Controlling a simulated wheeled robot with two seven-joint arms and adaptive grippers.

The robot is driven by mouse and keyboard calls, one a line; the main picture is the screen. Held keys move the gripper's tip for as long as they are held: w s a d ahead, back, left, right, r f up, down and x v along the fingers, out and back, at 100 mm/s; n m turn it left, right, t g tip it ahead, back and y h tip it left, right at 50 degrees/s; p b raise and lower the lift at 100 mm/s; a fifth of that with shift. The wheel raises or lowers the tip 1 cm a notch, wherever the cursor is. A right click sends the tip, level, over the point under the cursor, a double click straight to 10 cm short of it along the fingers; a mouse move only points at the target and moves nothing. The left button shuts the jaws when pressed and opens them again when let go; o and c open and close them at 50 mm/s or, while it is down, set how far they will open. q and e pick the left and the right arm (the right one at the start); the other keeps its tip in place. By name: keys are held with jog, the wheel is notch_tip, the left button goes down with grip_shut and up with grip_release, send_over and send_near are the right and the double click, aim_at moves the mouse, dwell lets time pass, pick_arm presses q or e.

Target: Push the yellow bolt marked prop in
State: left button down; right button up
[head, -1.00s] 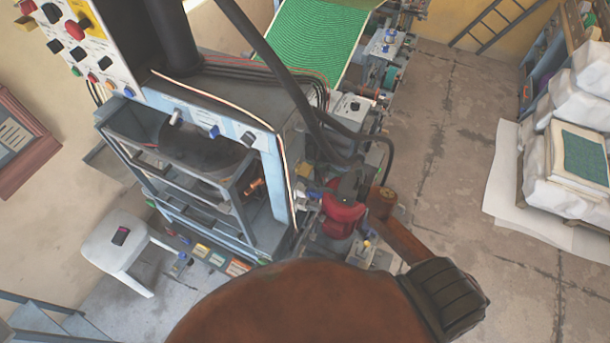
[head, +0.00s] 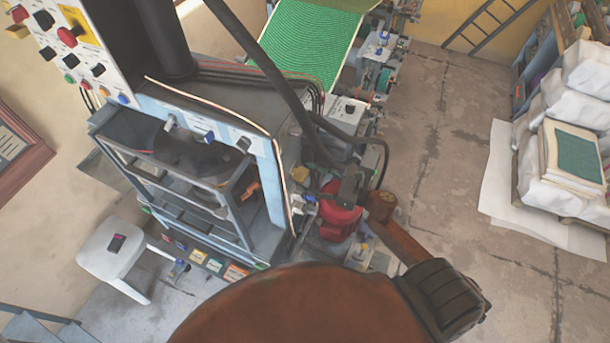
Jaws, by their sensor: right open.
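The press (head: 200,135) stands left of centre, with an open barred front and a pale blue frame. A small yellow part (head: 300,175) shows on its right side; it is too small for me to read a mark or tell whether it is the prop bolt. My right arm comes up from the bottom and bends back at a dark elbow. My right gripper (head: 349,189) is small and dark at the end of it, over a red rounded machine part, to the right of the yellow part and apart from it. It is open. My left gripper is out of view.
A control panel (head: 65,40) with coloured buttons is at the upper left. A white stool (head: 108,255) stands at the lower left. Thick dark hoses run down beside the press. A wrapped stack (head: 560,190) sits at the right. The floor between is clear.

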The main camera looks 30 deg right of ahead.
jog(key=v, duration=1)
jog(key=shift+s+d, duration=0.2)
dwell(1.2)
